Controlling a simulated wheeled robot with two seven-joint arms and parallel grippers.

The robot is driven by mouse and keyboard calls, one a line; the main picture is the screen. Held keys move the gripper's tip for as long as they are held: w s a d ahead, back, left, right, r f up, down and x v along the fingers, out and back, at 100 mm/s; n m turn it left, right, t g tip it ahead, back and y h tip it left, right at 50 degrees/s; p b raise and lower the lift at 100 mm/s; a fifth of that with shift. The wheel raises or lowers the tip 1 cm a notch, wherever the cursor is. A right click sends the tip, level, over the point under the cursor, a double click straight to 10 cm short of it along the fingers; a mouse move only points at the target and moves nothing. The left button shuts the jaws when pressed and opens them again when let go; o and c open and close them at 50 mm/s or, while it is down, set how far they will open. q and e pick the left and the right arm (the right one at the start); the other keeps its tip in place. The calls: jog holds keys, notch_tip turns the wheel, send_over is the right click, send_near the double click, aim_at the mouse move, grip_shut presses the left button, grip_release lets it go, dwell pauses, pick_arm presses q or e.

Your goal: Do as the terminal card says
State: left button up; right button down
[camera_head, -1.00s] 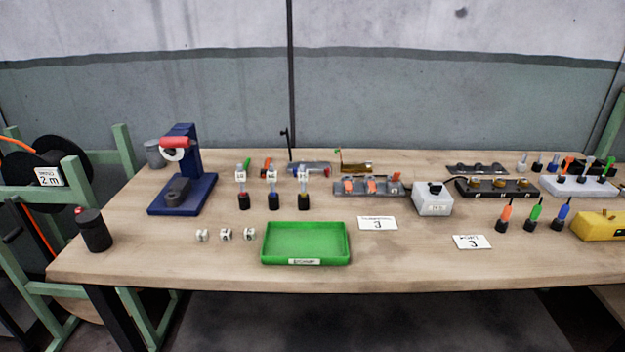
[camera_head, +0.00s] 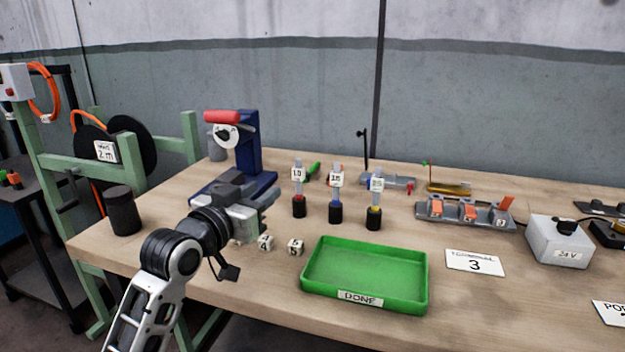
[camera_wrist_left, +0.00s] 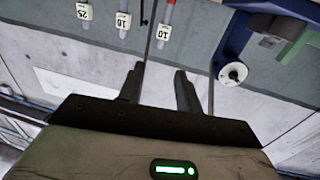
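The terminal card (camera_head: 475,262) lies on the table right of the green tray and reads 3. A grey terminal block (camera_head: 436,220) with several orange levers stands behind it. Small white numbered cubes (camera_head: 295,247) lie left of the tray; one is partly hidden by my gripper. Three black-based holders with labels 10 (camera_head: 298,175), 16 (camera_head: 336,180) and 25 (camera_head: 376,184) stand behind the tray; the labels also show in the wrist view. My left gripper (camera_head: 272,200) hovers in front of the blue press; in the wrist view its fingers (camera_wrist_left: 160,82) are apart and empty. My right gripper is out of view.
The green tray (camera_head: 365,301) labelled DONE is empty at the front. The blue press (camera_head: 248,145) with a red handle and a dark canister (camera_head: 123,211) are at the left. A 24 V box (camera_head: 557,243) is at the right. A cable reel (camera_head: 85,146) stands beside the table.

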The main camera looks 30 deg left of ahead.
aim_at(297, 164)
pick_arm(q)
jog(key=w, duration=1)
jog(key=shift+a+r, duration=0.15)
jog(key=shift+a, duration=0.25)
jog(key=w, duration=0.5)
jog(key=shift+w+a, duration=0.1)
jog(key=shift+a, duration=0.25)
jog(key=c, duration=0.7)
